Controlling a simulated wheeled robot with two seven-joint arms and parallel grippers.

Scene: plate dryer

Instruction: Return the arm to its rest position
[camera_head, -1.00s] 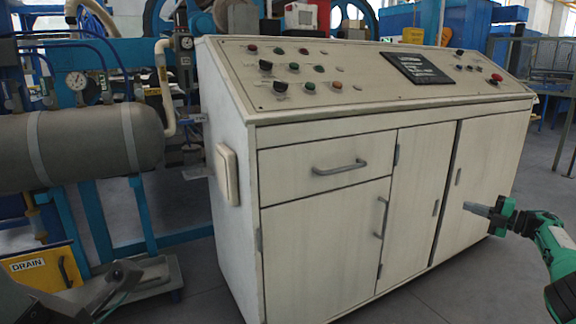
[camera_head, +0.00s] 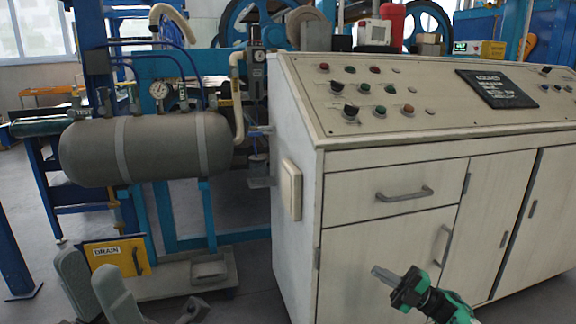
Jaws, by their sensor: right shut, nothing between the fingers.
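My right gripper (camera_head: 380,274), green and black with grey fingers, is in front of the lower cabinet doors in the head view. Its fingers are together and nothing shows between them. My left gripper (camera_head: 92,284) is at the bottom left edge. Its two grey fingers stand apart and I see nothing held between them. The rest of the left arm is mostly cut off by the frame.
A cream control cabinet (camera_head: 390,235) with a sloped button panel fills the right side. A grey horizontal tank (camera_head: 150,147) stands on a blue frame at left. A yellow DRAIN box (camera_head: 118,256) sits below it.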

